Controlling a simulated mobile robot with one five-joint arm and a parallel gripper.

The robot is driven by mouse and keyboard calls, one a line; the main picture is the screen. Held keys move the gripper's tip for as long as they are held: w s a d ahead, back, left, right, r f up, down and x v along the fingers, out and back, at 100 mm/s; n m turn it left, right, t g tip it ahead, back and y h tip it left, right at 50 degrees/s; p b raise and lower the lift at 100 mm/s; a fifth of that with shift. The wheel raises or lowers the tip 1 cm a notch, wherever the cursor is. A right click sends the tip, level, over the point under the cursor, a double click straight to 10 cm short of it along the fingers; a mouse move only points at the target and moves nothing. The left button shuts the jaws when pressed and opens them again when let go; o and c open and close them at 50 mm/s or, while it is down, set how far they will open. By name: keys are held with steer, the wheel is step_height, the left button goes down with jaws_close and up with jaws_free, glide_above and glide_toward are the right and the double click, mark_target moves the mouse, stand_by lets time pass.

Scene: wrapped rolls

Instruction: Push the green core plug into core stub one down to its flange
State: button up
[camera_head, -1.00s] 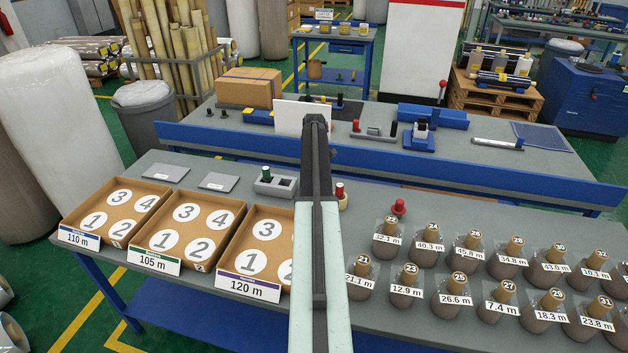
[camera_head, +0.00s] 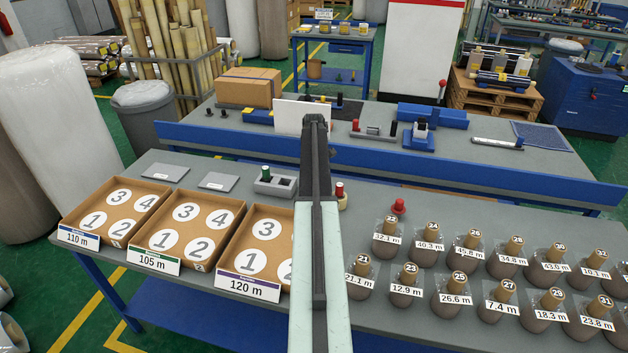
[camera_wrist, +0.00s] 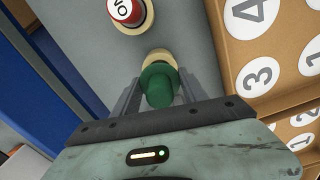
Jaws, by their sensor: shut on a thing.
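The green core plug (camera_wrist: 158,88) is between the two fingers of my gripper (camera_wrist: 157,94) in the wrist view, and the gripper is shut on it. A tan round core stub (camera_wrist: 160,58) shows just beyond the plug, partly covered by it. I cannot tell from this angle whether the plug is in the stub or how deep. A second tan stub with a red, white-labelled top (camera_wrist: 127,10) stands nearby; its lettering is only partly readable. In the head view my arm hides the gripper and the held plug; the red-topped stub (camera_head: 341,196) shows just right of the arm.
A grey holder (camera_head: 275,186) with another green plug (camera_head: 266,173) stands left of my arm. A loose red plug (camera_head: 398,207) lies to the right. Numbered cardboard trays (camera_head: 187,228) are at left, and several wrapped rolls (camera_head: 453,290) fill the right side.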

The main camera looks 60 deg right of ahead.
steer(key=shift+f+b, duration=1.4)
steer(key=shift+f, duration=0.05)
steer(key=o, duration=1.4)
steer(key=shift+r, duration=0.1)
step_height(320, 180, up, 8)
steer(key=p, duration=0.8)
